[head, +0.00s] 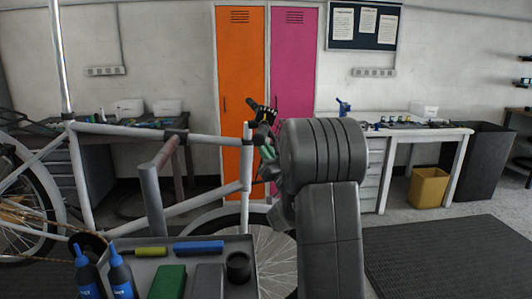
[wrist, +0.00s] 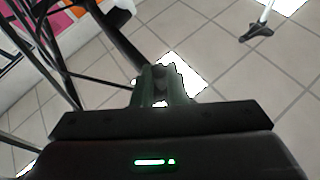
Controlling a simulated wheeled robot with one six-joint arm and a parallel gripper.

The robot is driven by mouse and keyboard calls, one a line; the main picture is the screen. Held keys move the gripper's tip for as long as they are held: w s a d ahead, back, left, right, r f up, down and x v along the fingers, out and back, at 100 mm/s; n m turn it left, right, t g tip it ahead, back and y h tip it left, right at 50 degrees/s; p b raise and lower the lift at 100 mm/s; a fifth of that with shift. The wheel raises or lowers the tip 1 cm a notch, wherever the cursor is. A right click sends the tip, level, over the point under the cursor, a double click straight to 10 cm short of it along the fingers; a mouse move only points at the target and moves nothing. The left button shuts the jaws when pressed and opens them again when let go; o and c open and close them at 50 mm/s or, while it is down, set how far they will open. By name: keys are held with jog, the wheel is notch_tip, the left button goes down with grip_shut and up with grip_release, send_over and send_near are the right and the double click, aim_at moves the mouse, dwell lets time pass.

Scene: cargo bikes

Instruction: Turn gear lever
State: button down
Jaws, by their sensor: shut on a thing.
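A white bike frame (head: 200,147) stands at the left of the head view. Its dark handlebar end (head: 263,113) shows at the top of the head tube, beside my arm. My gripper (head: 268,152) is at this spot, partly hidden behind my own grey arm. In the wrist view my gripper (wrist: 162,82) shows its two fingers close together, shut on a small dark part between them. This fits the gear lever, but the fingers cover most of it and its angle cannot be told.
A grey tray with blue-capped bottles (head: 120,274), a green box (head: 167,282) and a blue block (head: 198,247) is in front. Orange (head: 240,60) and pink lockers (head: 293,60) stand behind. A workbench (head: 420,131) and yellow bin (head: 428,187) are at right. The dark mat (head: 440,255) is clear.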

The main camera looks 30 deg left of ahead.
jog(key=c, duration=1.5)
grip_release()
jog(key=shift+o, duration=0.2)
jog(key=shift+d, duration=0.1)
jog(key=b+v, duration=0.3)
jog(key=v, duration=1)
jog(key=shift+s+d+f, duration=0.2)
jog(key=shift+d, duration=0.05)
jog(key=shift+a, duration=0.1)
jog(key=p+x, duration=0.4)
jog(key=x, duration=0.9)
jog(key=shift+w+r+n, duration=0.3)
jog(key=shift+r, duration=0.05)
jog(key=shift+s+a+f+b, duration=0.1)
jog(key=shift+a+f+b, duration=0.1)
jog(key=shift+b, duration=0.1)
